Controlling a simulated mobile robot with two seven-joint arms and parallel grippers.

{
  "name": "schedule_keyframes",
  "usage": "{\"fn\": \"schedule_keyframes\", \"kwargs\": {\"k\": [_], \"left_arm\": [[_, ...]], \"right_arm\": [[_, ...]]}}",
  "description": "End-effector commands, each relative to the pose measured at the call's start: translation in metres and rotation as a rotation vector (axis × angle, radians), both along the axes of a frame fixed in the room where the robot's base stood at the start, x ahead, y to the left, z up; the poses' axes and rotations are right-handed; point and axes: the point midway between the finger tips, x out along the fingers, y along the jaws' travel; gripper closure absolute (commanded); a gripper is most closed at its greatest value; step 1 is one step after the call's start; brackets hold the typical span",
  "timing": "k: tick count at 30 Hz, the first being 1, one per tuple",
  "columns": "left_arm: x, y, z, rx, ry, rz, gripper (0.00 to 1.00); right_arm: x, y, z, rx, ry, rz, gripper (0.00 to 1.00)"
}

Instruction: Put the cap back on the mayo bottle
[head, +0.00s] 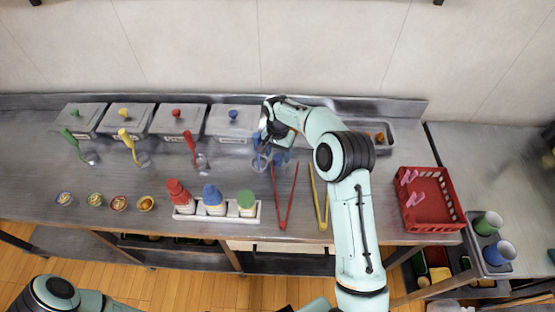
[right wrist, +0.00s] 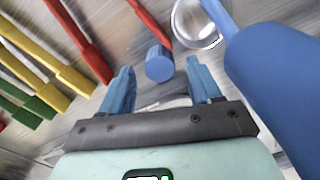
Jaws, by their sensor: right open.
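A small blue cylinder that looks like a cap (right wrist: 157,63) lies on the counter in the right wrist view. My right gripper (right wrist: 158,72) is open, its fingertips either side of the cylinder with gaps. In the head view, the gripper (head: 273,154) is over the counter behind the red tongs. My left gripper is out of view.
A ladle's metal bowl (right wrist: 194,24) and thick blue handle (right wrist: 275,80) lie close to the right finger. Red tongs (head: 284,200) and yellow tongs (head: 320,203) lie in front. Lidded containers (head: 178,119) line the back. A red basket (head: 432,203) stands right.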

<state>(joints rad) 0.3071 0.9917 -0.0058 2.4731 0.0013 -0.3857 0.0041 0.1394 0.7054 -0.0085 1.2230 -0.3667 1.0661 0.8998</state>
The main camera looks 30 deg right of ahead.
Motion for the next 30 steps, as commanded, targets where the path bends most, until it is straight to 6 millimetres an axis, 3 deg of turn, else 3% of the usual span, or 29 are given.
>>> {"fn": "schedule_keyframes", "kwargs": {"k": [5, 16, 21, 30], "left_arm": [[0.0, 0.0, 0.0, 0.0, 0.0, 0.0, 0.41], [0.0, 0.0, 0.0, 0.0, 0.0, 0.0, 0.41], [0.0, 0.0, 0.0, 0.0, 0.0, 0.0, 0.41], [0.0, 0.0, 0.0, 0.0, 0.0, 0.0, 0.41]], "right_arm": [[0.001, 0.0, -0.019, 0.0, -0.001, -0.001, 0.37], [0.001, 0.0, -0.02, -0.001, -0.002, 0.0, 0.37], [0.001, 0.0, -0.02, -0.001, -0.002, 0.0, 0.92], [0.001, 0.0, -0.02, -0.001, -0.002, 0.0, 0.93]]}}
